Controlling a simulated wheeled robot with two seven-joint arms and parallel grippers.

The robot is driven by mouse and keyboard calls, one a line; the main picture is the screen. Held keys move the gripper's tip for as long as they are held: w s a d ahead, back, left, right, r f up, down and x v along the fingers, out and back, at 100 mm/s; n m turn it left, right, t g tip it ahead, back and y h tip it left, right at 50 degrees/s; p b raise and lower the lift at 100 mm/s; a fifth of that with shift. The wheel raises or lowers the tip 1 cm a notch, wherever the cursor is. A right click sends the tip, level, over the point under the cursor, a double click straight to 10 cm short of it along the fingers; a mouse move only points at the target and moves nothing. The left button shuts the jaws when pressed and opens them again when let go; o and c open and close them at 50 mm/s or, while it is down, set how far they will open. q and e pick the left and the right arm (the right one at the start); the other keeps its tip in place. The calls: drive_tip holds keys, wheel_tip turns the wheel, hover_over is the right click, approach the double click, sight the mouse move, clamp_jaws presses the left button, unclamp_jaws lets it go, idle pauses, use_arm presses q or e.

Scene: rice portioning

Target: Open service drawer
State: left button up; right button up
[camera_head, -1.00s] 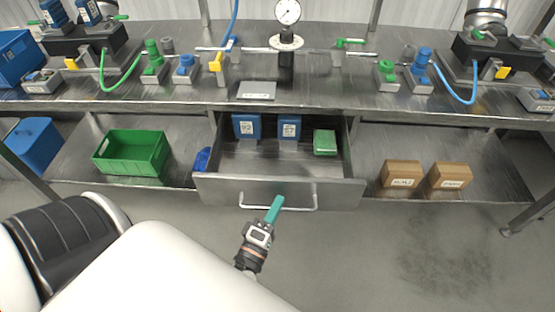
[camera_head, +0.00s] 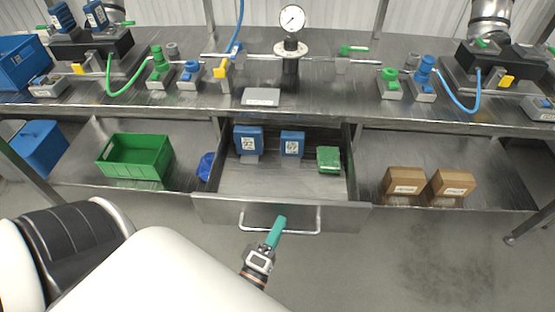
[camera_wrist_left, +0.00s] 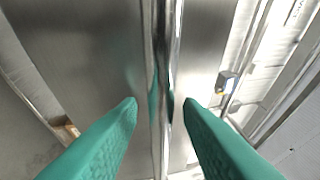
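The service drawer (camera_head: 225,210) is pulled out under the middle of the workbench, and its inside shows. Its bar handle (camera_head: 301,232) runs along the steel front. My left gripper (camera_head: 279,226) has teal fingers that reach the handle from the front. In the left wrist view the handle bar (camera_wrist_left: 163,60) passes between the two fingertips (camera_wrist_left: 161,102). A gap shows on each side of the bar, so the gripper looks open around it. My right gripper is not in view.
The drawer holds two blue boxes (camera_head: 292,143) and a green box (camera_head: 329,159). A green crate (camera_head: 135,160) stands left of it on the lower shelf, and two brown cartons (camera_head: 404,183) stand right. The workbench (camera_head: 330,95) carries gauge and valve fittings. Floor in front is clear.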

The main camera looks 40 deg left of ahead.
use_arm(q)
drive_tip(key=shift+s, duration=0.1)
drive_tip(key=b+v, duration=0.2)
drive_tip(key=v, duration=0.9)
drive_tip(key=shift+s, duration=0.4)
drive_tip(key=shift+f, duration=0.1)
